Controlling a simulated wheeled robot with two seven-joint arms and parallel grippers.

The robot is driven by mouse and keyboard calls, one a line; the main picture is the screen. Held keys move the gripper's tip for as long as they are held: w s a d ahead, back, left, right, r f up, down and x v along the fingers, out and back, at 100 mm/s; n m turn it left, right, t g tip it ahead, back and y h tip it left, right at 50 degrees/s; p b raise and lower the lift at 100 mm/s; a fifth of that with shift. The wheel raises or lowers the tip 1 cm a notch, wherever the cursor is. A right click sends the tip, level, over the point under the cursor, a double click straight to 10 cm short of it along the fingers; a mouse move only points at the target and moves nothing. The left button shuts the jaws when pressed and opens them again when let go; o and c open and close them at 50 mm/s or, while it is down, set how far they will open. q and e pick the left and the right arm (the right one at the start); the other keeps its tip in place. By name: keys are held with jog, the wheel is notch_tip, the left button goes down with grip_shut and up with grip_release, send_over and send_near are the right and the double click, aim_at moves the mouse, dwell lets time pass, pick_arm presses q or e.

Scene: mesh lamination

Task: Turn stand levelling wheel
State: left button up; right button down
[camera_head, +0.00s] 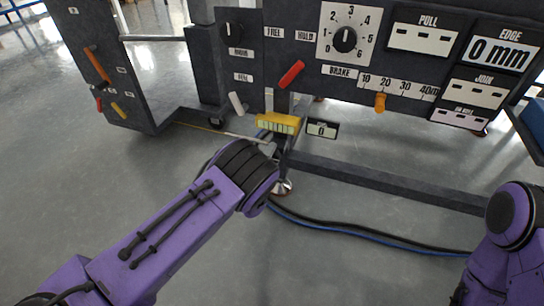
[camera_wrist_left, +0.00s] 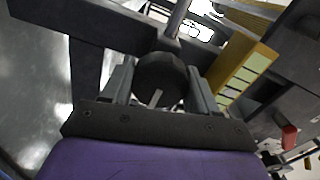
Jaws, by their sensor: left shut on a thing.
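The stand levelling wheel (camera_wrist_left: 160,72) is a dark round knob with a pale mark on its face, seen in the left wrist view. My left gripper (camera_wrist_left: 160,88) has one finger on each side of the wheel and is shut on it. In the head view my left wrist covers the wheel and most of the gripper. A metal levelling foot (camera_head: 283,187) stands on the floor just beyond my wrist. My right arm shows at the right edge, but its gripper is out of view.
A yellow scale block (camera_head: 278,123) sits just above my left wrist, beside a small "0" plate (camera_head: 322,129). The dark control panel (camera_head: 270,50) with a dial and coloured levers stands behind. A low frame beam (camera_head: 380,183) and blue and black hoses (camera_head: 350,236) lie to the right.

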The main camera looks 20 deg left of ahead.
pick_arm(q)
jog(key=shift+d+m, duration=0.2)
jog(key=shift+m, duration=0.7)
jog(key=o, duration=1)
jog(key=shift+d, duration=0.1)
jog(key=shift+o, duration=0.2)
jog(key=shift+s+a, duration=0.15)
jog(key=shift+a, duration=0.05)
pick_arm(e)
jog(key=shift+r, duration=0.1)
pick_arm(q)
jog(key=s+p, duration=0.4)
jog(key=s, duration=0.6)
jog(key=shift+s+a, duration=0.15)
pick_arm(e)
jog(key=w+r, duration=0.1)
jog(key=r+m+t+h, duration=0.1)
jog(key=r, duration=0.1)
jog(key=w+r+m+t, duration=0.1)
jog(key=shift+w+d+r, duration=0.15)
jog(key=shift+w+d, duration=0.2)
